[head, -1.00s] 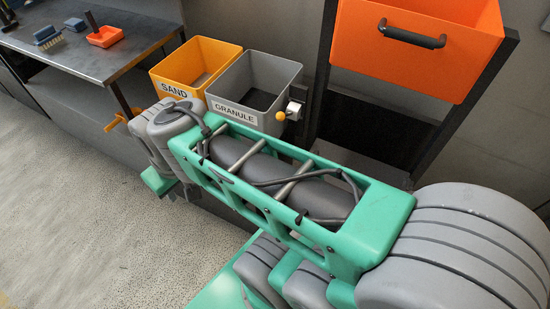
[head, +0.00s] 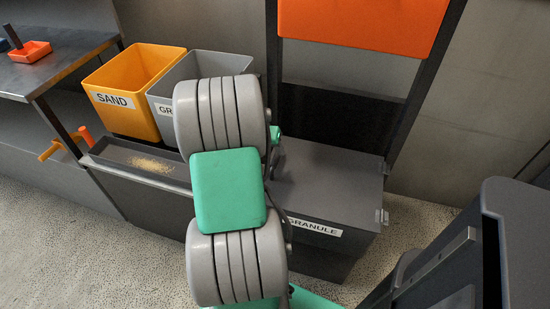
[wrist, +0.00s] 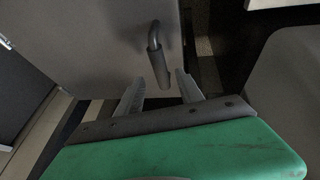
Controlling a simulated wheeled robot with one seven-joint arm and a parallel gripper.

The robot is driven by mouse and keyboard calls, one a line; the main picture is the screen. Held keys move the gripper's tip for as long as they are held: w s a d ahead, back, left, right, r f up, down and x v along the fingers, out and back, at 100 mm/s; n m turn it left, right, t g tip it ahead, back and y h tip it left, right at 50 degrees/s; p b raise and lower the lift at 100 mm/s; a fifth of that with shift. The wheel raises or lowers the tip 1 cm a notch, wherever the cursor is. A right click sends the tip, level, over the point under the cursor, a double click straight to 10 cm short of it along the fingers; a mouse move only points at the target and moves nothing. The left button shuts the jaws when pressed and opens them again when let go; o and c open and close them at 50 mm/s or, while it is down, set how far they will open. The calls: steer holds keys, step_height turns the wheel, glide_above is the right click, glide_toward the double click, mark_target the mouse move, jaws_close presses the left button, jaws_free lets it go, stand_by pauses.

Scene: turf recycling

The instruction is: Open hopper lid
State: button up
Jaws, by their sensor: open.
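A dark grey hopper labelled GRANULE (head: 315,228) stands on the floor in the head view. Its flat grey lid (head: 335,180) lies level and shut, partly hidden behind my arm. In the wrist view a grey panel, which looks like the lid (wrist: 95,45), fills the upper left. A dark bar handle (wrist: 160,65) stands out from it. My gripper (wrist: 160,76) is open, its two fingers on either side of the handle's lower end. I cannot tell whether they touch it. In the head view my gripper is hidden behind my arm.
A yellow SAND bin (head: 130,88) and a grey bin (head: 200,68) stand at the back left, above a trough (head: 125,152) with spilled grains. An orange container (head: 365,22) hangs on a dark frame. A metal bench (head: 60,68) is at left. Speckled floor is free at front left.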

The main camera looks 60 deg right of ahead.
mark_target(276, 156)
steer(key=x, duration=0.4)
jaws_close()
stand_by(0.4)
steer(key=shift+w+d, duration=0.1)
stand_by(0.9)
